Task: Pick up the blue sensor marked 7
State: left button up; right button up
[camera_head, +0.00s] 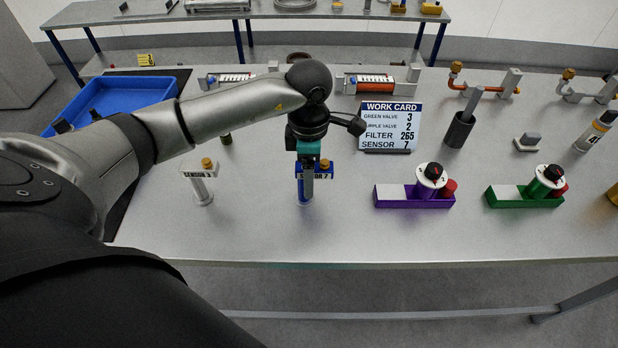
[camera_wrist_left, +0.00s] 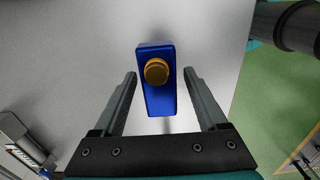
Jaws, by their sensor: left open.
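The blue sensor marked 7 (camera_head: 318,175) stands upright on a post on the grey bench, with a brass-coloured knob on top. In the left wrist view its blue body (camera_wrist_left: 158,102) lies between the two fingers, with a visible gap on each side. My left gripper (camera_wrist_left: 160,74) is open and points down over the sensor. In the head view the gripper (camera_head: 308,163) partly hides the sensor's top. I see no finger contact with it. My right gripper is not in view.
A white sensor (camera_head: 200,175) on a post stands to the left. A work card (camera_head: 390,127) reads sensor 7. Purple (camera_head: 400,197) and green (camera_head: 510,197) valve blocks stand right. A blue tray (camera_head: 120,92) lies back left. The front bench strip is clear.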

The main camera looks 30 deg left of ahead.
pick_arm(q)
jog(key=shift+f, duration=0.4)
jog(key=shift+c, duration=0.2)
grip_shut()
